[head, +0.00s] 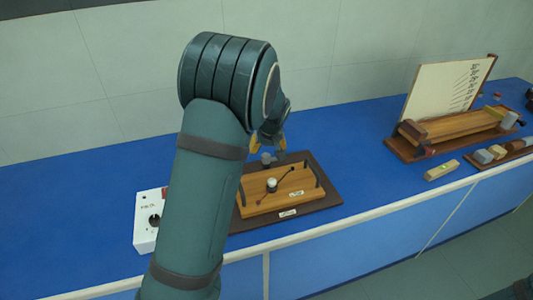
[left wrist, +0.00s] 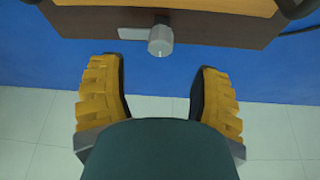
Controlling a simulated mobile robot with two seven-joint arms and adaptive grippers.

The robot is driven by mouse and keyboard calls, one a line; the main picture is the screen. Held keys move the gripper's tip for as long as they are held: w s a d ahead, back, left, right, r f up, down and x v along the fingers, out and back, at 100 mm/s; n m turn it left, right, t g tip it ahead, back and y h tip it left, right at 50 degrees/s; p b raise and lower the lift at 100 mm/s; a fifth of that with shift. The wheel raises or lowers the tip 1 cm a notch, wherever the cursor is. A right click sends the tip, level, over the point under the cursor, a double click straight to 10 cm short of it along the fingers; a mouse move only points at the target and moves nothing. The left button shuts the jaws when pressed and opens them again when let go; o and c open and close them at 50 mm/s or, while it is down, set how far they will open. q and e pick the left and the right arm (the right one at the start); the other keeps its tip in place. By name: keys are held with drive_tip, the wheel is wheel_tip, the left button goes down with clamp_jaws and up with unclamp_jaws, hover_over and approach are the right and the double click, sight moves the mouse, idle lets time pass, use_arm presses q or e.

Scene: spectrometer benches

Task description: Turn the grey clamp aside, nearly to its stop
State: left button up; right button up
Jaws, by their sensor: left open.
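A wooden box (head: 268,205) sits on a dark board (head: 322,203). A small grey part, seemingly the grey clamp (head: 266,159), stands at its far edge. In the left wrist view it appears as a short grey cylinder (left wrist: 160,42) beside a pale plate (left wrist: 133,34) on the box's dark side. My left gripper (head: 268,144) is just beyond the box, close to the clamp. In the left wrist view its yellow fingers (left wrist: 160,95) are spread and empty, with the cylinder ahead between their lines, apart from both. My left arm hides the box's left part. My right gripper is out of view.
On the box are a pale-topped dark knob (head: 272,184) with a thin red-ended lever and dark handles. A white control box (head: 147,220) stands left. A wooden stand with a scale board (head: 445,90) and small blocks stand right. Blue bench between is clear.

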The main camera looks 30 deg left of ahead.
use_arm(q)
drive_tip(key=shift+v, duration=2.7)
